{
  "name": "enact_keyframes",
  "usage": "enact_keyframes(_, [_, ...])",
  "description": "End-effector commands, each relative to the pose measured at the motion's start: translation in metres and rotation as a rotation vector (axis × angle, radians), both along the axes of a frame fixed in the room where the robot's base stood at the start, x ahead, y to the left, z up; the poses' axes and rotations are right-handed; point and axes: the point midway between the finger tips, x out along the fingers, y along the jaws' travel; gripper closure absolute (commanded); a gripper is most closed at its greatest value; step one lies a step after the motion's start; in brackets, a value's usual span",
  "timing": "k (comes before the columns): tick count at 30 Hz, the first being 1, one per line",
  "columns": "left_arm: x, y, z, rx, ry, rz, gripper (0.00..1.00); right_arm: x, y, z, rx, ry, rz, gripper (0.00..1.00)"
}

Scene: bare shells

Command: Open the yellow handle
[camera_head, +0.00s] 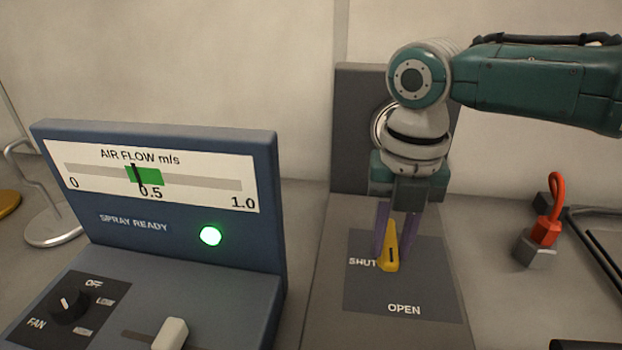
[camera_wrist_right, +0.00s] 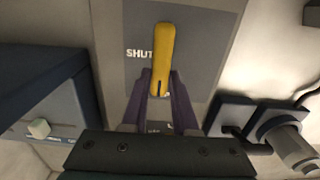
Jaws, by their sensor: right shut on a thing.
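The yellow handle (camera_head: 390,258) lies on a dark grey panel (camera_head: 362,295) marked SHUT at its left and OPEN below it. It has a short black line on one end. My right gripper (camera_head: 396,245) comes down from above, its purple fingers on either side of the handle and shut on it. In the right wrist view the yellow handle (camera_wrist_right: 163,45) runs up and away from the fingertips (camera_wrist_right: 161,88), beside the word SHUT; the OPEN label is mostly hidden there. My left gripper is in neither view.
A blue console (camera_head: 180,240) stands at the left with an air flow gauge, a lit green lamp (camera_head: 210,236), a black fan knob (camera_head: 68,305) and a pale slider (camera_head: 170,333). At the right is a grey block with a red hook (camera_head: 548,225).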

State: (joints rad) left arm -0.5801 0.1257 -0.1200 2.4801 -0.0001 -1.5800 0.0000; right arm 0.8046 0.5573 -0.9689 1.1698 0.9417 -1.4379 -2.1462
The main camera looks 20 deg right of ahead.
Motion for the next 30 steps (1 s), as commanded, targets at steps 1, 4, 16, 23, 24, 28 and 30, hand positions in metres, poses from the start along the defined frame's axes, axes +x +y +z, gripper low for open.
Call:
enact_keyframes(1, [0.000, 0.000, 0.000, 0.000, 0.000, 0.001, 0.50, 0.000, 0.001, 0.001, 0.003, 0.002, 0.006, 1.00])
enact_keyframes(4, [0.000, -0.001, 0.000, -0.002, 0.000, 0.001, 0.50, 0.000, 0.001, 0.001, 0.003, 0.002, 0.007, 1.00])
enact_keyframes(16, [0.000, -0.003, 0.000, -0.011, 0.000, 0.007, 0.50, 0.000, 0.001, 0.001, 0.002, 0.001, 0.006, 0.52])
enact_keyframes(23, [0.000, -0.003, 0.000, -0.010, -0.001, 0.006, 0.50, 0.000, 0.000, 0.000, 0.001, 0.001, 0.004, 0.43])
enact_keyframes(24, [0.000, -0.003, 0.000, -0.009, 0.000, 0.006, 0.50, 0.000, 0.000, 0.000, 0.001, 0.001, 0.004, 0.43])
enact_keyframes(28, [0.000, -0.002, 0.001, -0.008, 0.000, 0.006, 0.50, 0.000, 0.000, 0.005, 0.001, -0.001, 0.004, 0.43])
enact_keyframes(30, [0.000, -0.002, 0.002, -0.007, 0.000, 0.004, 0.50, 0.001, 0.000, 0.014, 0.002, -0.003, 0.003, 0.43])
